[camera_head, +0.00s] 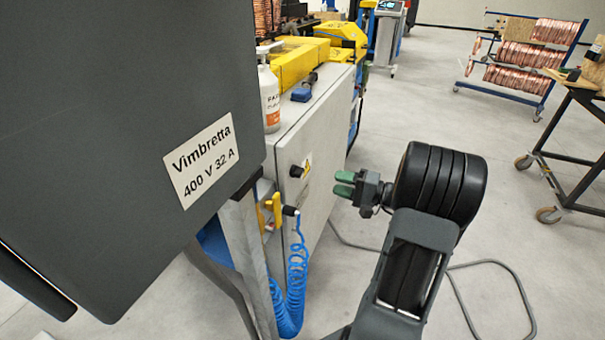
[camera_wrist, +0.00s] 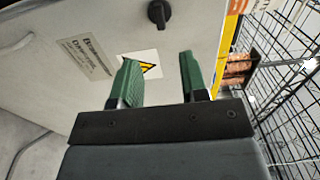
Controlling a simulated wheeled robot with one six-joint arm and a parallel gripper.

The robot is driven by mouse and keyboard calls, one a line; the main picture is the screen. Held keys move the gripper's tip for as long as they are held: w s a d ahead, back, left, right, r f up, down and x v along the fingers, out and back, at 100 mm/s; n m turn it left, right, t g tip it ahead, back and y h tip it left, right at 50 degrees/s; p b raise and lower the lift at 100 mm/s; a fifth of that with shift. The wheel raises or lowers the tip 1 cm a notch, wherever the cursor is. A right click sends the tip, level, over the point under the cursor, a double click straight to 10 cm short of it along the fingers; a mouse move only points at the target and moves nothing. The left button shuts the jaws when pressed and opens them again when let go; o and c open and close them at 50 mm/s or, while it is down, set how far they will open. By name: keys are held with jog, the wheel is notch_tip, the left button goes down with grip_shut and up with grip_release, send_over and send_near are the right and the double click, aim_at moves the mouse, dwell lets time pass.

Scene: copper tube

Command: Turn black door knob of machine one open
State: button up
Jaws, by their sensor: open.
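My gripper (camera_head: 344,184) has green fingers and is open and empty. It is to the right of the knob in the head view, apart from the door. In the wrist view its two green fingers (camera_wrist: 158,70) stand apart, with the warning label (camera_wrist: 142,64) partly hidden behind the left one.
A dark box labelled Vimbretta (camera_head: 130,120) fills the left foreground. A coiled blue air hose (camera_head: 296,270) hangs below the cabinet's near edge. A white bottle (camera_head: 268,95) stands on top. Cables lie on the floor. A copper coil rack (camera_head: 520,55) and a cart (camera_head: 575,125) stand at right.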

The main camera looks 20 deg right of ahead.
aim_at(302, 173)
jog(key=p+x, duration=0.1)
jog(key=x, duration=0.9)
jog(key=shift+w+a, duration=0.25)
jog(key=shift+w, duration=0.1)
grip_shut()
